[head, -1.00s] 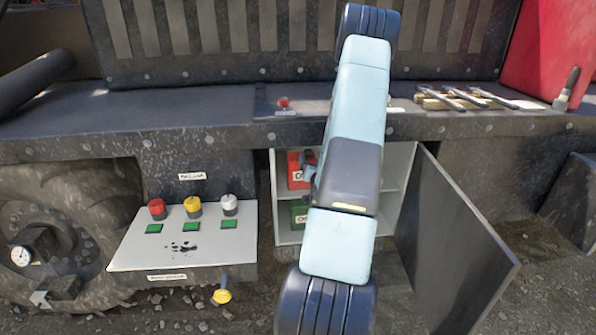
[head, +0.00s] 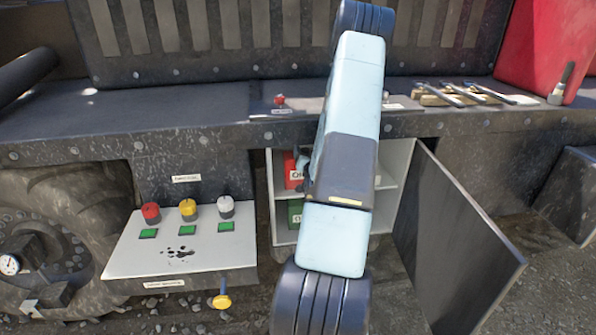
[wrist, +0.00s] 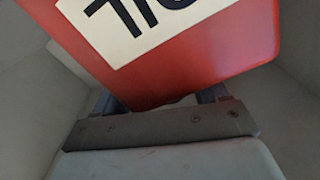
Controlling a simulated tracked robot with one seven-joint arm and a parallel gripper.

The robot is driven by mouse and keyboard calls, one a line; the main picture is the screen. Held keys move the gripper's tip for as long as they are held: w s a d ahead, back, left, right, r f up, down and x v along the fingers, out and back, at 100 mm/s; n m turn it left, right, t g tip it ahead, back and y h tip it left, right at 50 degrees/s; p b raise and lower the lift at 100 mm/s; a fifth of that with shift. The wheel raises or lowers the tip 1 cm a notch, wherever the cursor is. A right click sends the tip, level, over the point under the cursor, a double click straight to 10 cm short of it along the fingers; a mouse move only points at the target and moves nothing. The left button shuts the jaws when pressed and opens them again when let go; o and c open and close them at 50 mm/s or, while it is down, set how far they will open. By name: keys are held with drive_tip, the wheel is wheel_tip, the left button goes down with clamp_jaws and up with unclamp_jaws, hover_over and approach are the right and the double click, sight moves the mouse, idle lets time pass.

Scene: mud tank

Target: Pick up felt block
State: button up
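I cannot make out a felt block in either view. My gripper (head: 303,172) reaches into the open cabinet (head: 400,165) beneath the ledge and is mostly hidden behind my arm in the head view. In the wrist view its two fingers (wrist: 160,100) stand well apart, with their tips hidden behind a red OIL can (wrist: 215,60). The can's lower edge crosses in front of the fingers. I see nothing clearly held, but the space between the tips is covered. The red can also shows on the upper shelf in the head view (head: 290,165).
A green can (head: 295,212) stands on the lower shelf. The cabinet door (head: 455,240) hangs open at the right. A white panel (head: 150,262) with coloured knobs is at the left. Pale cabinet walls (wrist: 30,100) flank my gripper.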

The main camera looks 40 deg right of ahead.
drive_tip(key=shift+s+f, duration=0.15)
clamp_jaws()
idle(0.4)
